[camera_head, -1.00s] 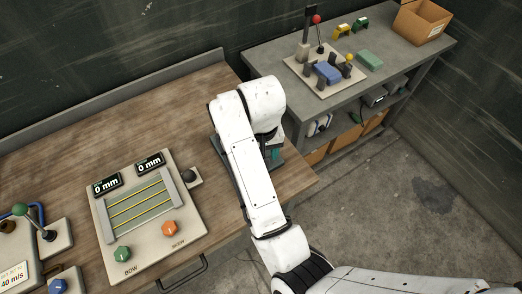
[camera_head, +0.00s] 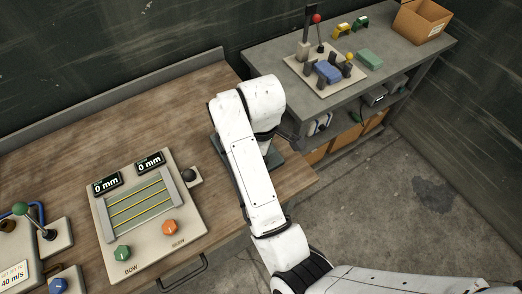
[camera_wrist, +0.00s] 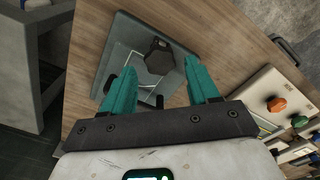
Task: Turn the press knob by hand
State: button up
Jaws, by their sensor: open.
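The press knob (camera_wrist: 160,57) is a dark, lobed knob on a grey square plate (camera_wrist: 106,68) in the wrist view. My gripper (camera_wrist: 159,66) is open, with its two teal fingers on either side of the knob in the picture. The knob appears between and a little beyond the fingertips. I cannot tell whether either finger touches it. In the head view, my white arm hides the knob and the gripper's fingers; only part of the plate (camera_head: 274,158) shows beside the arm.
A control panel (camera_head: 190,240) with green and orange knobs and two "0 mm" displays lies left of my arm on the wooden bench (camera_head: 160,105). A grey side table (camera_head: 400,50) at back right carries a fixture with a red-topped lever (camera_head: 316,19) and a cardboard box (camera_head: 420,22).

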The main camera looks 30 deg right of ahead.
jog(key=shift+f, duration=0.1)
jog(key=shift+f+b, duration=0.4)
jog(key=shift+f, duration=0.55)
jog(key=c, duration=0.8)
jog(key=shift+r+m+p, duration=0.1)
jog(key=shift+m+p, duration=0.3)
jog(key=shift+m, duration=0.5)
jog(key=o, duration=0.5)
jog(key=shift+m, duration=0.5)
jog(key=shift+c, duration=0.2)
jog(key=o, duration=0.4)
